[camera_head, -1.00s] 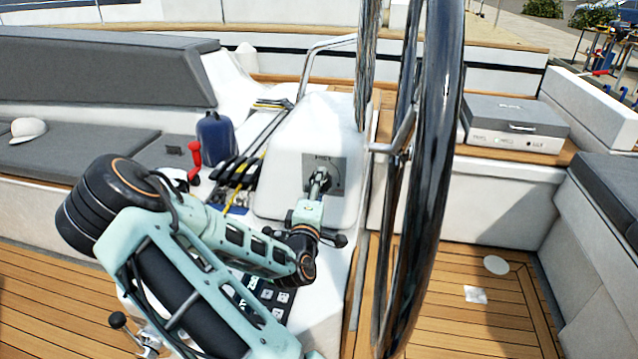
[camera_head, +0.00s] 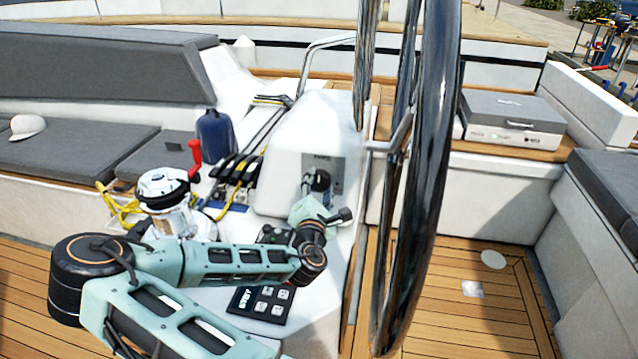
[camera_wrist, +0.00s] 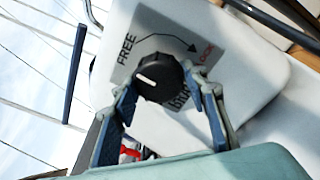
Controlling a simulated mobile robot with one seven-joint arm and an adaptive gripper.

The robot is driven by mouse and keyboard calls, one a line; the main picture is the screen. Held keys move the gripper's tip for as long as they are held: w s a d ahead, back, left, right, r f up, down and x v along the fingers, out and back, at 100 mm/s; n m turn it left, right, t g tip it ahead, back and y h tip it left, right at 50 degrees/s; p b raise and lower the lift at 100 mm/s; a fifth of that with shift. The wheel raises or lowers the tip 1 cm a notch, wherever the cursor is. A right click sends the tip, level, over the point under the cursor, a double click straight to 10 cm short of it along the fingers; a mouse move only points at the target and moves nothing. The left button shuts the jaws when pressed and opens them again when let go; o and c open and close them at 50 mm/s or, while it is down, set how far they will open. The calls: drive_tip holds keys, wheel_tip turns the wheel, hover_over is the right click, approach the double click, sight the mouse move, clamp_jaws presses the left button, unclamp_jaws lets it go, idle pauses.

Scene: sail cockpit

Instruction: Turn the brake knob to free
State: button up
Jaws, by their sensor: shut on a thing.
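The brake knob (camera_wrist: 160,80) is a round black knob with a white pointer line, on a grey plate (camera_wrist: 180,30) marked FREE, LOCK and a curved arrow. In the wrist view its pointer aims to the left and slightly up, on the FREE side of the plate. My gripper (camera_wrist: 167,95) is around the knob, with one finger on each side, shut on it. In the head view my gripper (camera_head: 318,188) reaches the plate on the white pedestal, and the knob is mostly hidden there.
A large steering wheel (camera_head: 432,180) stands close to the right of my arm. A button panel (camera_head: 262,302) sits below my forearm.

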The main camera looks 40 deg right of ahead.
drive_tip(key=shift+n, duration=0.5)
drive_tip(key=o, duration=1.2)
drive_tip(key=shift+c, duration=0.2)
drive_tip(key=shift+a, duration=0.1)
drive_tip(key=v, duration=0.7)
drive_tip(key=shift+s+a, duration=0.1)
drive_tip(key=shift+s, duration=0.05)
